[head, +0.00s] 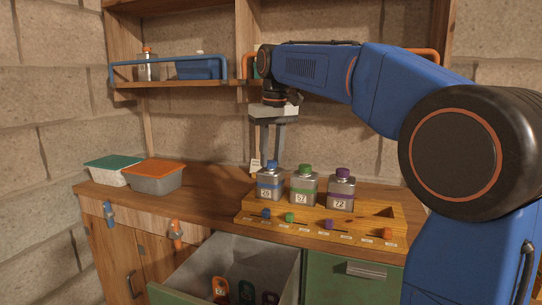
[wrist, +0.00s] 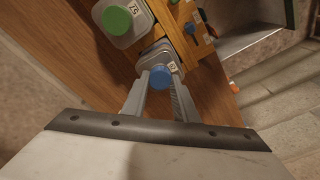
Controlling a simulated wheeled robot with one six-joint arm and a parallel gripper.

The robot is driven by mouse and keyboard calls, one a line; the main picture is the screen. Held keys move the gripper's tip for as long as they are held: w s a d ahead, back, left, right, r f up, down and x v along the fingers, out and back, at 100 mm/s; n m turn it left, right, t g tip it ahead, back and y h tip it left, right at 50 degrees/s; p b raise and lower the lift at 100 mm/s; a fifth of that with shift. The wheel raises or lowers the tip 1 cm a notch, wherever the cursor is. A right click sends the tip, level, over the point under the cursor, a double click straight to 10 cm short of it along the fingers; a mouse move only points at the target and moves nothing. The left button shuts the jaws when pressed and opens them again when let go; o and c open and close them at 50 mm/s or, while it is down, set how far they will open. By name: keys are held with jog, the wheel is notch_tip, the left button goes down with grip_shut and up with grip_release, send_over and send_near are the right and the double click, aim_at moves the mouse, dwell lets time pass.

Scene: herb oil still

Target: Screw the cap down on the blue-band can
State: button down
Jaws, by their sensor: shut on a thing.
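The blue-band can (head: 270,184) is a grey metal can standing upright at the left end of a wooden rack (head: 325,231). Its blue cap (head: 272,164) sits on top at the neck; it also shows in the wrist view (wrist: 160,77). My gripper (head: 266,158) reaches down from above, its two fingers on either side of the cap. In the wrist view, my gripper (wrist: 160,84) is shut on the blue cap. How far the cap is threaded on the neck cannot be seen.
A green-band can (head: 304,187) and a purple-band can (head: 341,190) stand close to the right. Small coloured knobs line the rack's front. Below, a drawer (head: 240,262) is open. Lidded boxes (head: 155,177) sit at the left; a shelf (head: 185,84) is behind.

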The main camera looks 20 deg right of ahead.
jog(key=m, duration=0.4)
jog(key=shift+m+h, duration=0.3)
jog(key=m, duration=0.5)
jog(key=shift+h, duration=0.3)
jog(key=c, duration=1.3)
grip_release()
jog(key=shift+d, duration=0.1)
jog(key=shift+c, duration=0.2)
jog(key=shift+c, duration=0.3)
